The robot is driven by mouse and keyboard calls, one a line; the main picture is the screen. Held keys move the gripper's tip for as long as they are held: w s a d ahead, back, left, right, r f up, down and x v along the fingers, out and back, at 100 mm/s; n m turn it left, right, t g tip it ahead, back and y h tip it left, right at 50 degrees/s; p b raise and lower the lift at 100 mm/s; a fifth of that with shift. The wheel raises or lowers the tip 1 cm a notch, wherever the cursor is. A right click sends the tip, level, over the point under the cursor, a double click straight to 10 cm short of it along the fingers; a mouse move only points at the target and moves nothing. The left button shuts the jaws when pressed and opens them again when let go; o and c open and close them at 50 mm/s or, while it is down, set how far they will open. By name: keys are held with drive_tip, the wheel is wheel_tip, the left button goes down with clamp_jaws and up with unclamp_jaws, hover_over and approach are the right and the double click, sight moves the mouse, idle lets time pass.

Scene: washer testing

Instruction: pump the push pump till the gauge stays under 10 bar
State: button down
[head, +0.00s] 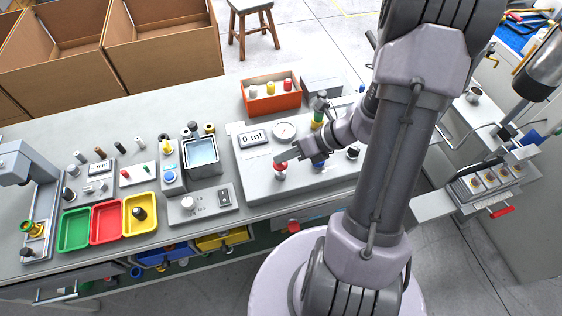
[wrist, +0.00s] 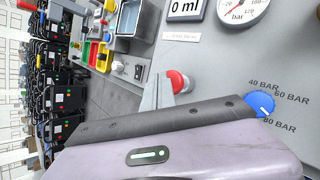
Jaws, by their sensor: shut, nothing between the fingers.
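A red round push knob (head: 281,167) stands on the grey test panel; no label marks it as the pump. It also shows in the wrist view (wrist: 178,82). My gripper (head: 281,159) is shut and empty, its fingertips close beside the knob. In the wrist view the fingers (wrist: 157,94) overlap the knob's near edge; I cannot tell whether they touch. The round gauge (head: 284,130) sits behind on the panel. In the wrist view its dial (wrist: 238,13) reads "bar" and is cut off at the top, with a red needle whose value I cannot read clearly.
A display (head: 253,138) reads 0 ml. A blue knob (wrist: 262,104) has 40, 60 and 80 BAR marks, close to my gripper. An orange bin (head: 272,105) stands behind the panel. A water tank (head: 202,151) and a switch box (head: 200,204) stand left.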

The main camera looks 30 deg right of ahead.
sight(284, 163)
drive_tip(key=shift+f, duration=0.3)
drive_tip(key=shift+f+b, duration=0.5)
idle(0.4)
drive_tip(key=shift+r, duration=0.1)
drive_tip(key=shift+r+p, duration=0.9)
drive_tip(key=shift+r, duration=0.1)
wheel_tip(284, 163, up, 6)
drive_tip(key=p, duration=0.5)
idle(3.0)
